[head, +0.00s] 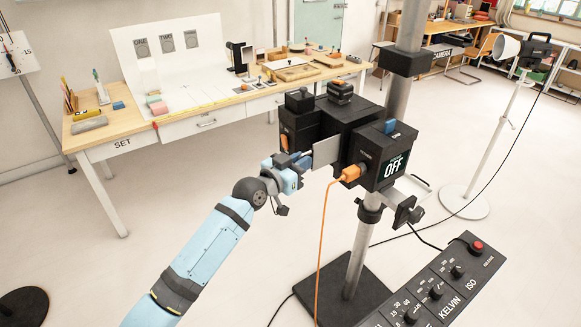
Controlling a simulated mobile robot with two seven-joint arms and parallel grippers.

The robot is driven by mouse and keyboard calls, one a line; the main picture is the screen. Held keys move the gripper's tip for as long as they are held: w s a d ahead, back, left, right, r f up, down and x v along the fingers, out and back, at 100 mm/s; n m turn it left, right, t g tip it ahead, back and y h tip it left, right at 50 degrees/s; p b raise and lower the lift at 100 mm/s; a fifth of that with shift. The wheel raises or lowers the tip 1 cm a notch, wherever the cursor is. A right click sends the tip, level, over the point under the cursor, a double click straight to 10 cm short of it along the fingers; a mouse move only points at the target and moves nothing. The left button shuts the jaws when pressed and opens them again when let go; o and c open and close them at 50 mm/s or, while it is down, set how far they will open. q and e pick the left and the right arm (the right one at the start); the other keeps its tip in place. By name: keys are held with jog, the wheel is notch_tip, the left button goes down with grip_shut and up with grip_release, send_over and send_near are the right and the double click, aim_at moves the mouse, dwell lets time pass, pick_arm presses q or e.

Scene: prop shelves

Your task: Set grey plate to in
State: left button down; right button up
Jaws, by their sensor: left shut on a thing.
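The grey plate (326,152) is a thin flat piece standing on edge at the front of the black camera rig (345,118) on the pole. My left gripper (306,162) reaches in from the lower left and is shut on the plate's left side. I cannot tell how far the plate sits inside the rig, as its right edge meets the black housing. My right gripper is not in view.
A control panel (438,290) with knobs and a red button is at the lower right. A lamp stand (490,140) stands right.

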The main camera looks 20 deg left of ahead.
aim_at(321, 153)
pick_arm(q)
jog(key=x, duration=0.3)
jog(key=d+b+x, duration=0.1)
jog(key=x, duration=0.2)
jog(key=shift+d, duration=0.1)
jog(key=shift+w+d, duration=0.3)
jog(key=shift+w, duration=0.15)
jog(key=shift+r, duration=0.1)
jog(key=c, duration=1.3)
grip_release()
jog(key=shift+o, duration=0.3)
jog(key=shift+a, duration=0.1)
jog(key=shift+s, duration=0.15)
